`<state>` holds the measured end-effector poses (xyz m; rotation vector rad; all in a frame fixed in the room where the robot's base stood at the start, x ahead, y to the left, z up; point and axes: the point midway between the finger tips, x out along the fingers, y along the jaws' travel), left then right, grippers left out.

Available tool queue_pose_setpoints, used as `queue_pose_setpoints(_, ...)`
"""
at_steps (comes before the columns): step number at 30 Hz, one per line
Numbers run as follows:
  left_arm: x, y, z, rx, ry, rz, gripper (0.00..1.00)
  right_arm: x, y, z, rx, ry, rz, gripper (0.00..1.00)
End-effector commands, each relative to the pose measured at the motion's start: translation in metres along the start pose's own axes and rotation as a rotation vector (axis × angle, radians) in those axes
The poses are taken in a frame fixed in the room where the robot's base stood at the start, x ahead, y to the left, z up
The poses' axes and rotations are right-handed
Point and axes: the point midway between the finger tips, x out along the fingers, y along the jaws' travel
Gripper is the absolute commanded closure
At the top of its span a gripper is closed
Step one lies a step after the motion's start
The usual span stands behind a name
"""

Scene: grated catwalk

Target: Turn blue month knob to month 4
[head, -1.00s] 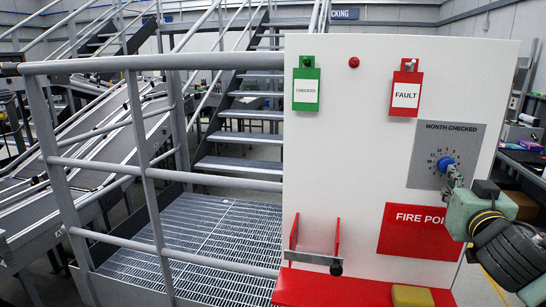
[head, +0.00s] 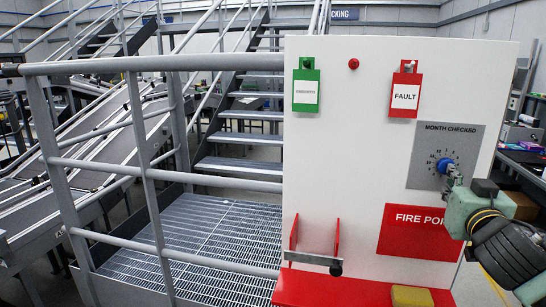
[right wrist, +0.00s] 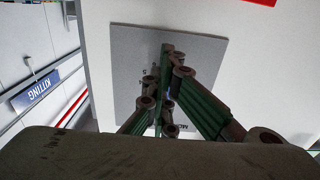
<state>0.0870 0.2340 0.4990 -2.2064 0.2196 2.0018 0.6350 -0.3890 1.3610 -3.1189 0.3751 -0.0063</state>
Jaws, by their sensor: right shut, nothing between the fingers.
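The blue month knob (head: 445,165) sits on a grey plate (head: 426,172) marked "MONTH CHECKED", on the right part of the white panel. My left gripper is out of view.
The white panel (head: 340,150) carries a green tag (head: 305,93), a red FAULT tag (head: 405,95), a red button (head: 353,64) and a red fire point sign (head: 405,230). A red ledge (head: 330,290) holds a yellow block (head: 411,296). Railings (head: 150,170) stand left.

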Motion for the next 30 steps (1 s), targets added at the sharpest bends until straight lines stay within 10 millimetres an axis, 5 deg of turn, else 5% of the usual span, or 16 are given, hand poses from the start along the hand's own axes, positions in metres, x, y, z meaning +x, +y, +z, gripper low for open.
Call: queue_pose_setpoints(30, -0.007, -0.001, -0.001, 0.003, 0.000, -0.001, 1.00, 0.000, -0.016, 0.000, 0.001, 0.001, -0.008, 1.00)
